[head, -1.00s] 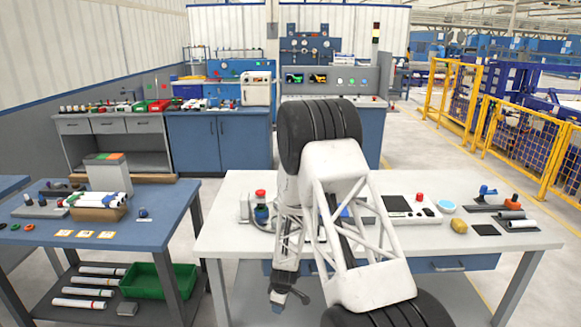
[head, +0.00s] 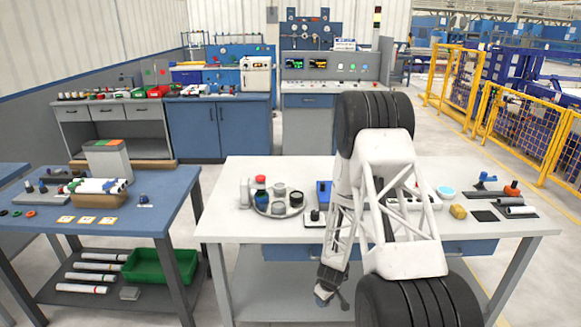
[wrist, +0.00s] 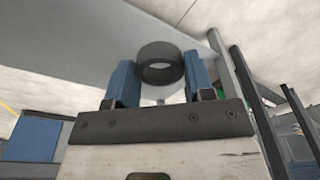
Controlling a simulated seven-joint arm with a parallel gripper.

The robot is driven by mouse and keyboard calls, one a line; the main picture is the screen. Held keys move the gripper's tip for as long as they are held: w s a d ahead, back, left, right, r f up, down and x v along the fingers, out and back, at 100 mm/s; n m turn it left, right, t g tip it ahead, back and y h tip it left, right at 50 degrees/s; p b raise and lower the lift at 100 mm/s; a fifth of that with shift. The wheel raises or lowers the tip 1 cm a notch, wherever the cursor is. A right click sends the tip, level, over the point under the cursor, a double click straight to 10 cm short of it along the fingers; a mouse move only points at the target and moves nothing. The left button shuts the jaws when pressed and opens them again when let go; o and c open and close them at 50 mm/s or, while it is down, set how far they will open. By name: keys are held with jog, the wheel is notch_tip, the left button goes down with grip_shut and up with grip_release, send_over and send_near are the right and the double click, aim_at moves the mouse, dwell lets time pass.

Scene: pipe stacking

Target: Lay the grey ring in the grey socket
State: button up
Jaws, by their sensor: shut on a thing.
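My gripper (head: 323,292) hangs low in front of the white table's front edge in the head view. In the wrist view my gripper (wrist: 160,63) has its two blue fingers shut on the dark grey ring (wrist: 158,51), which sits between the fingertips with its hole showing. The ring cannot be made out in the head view. A round grey tray (head: 260,212) with several small cup-like parts stands on the left of the white table. I cannot tell which part, if any, is the grey socket.
The white table (head: 225,228) also holds a blue item (head: 323,193), a yellow lump (head: 458,211) and grey and white pipes (head: 517,210) at the right. My arm hides its middle. A blue table (head: 150,222) with parts stands at the left.

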jog(key=d+m, duration=0.2)
jog(key=m, duration=0.1)
jog(key=shift+w+r, duration=0.1)
jog(key=shift+w, duration=0.3)
jog(key=shift+w+d+r+m+h, duration=0.15)
jog(key=shift+w+d+m, duration=0.25)
jog(key=shift+m, duration=0.5)
jog(key=shift+w+d+r+m+h, duration=0.25)
jog(key=shift+d+m, duration=0.2)
jog(key=shift+m, duration=0.45)
jog(key=shift+w+d+r+m+h, duration=0.1)
jog(key=shift+w+d+m, duration=0.35)
jog(key=shift+m, duration=0.45)
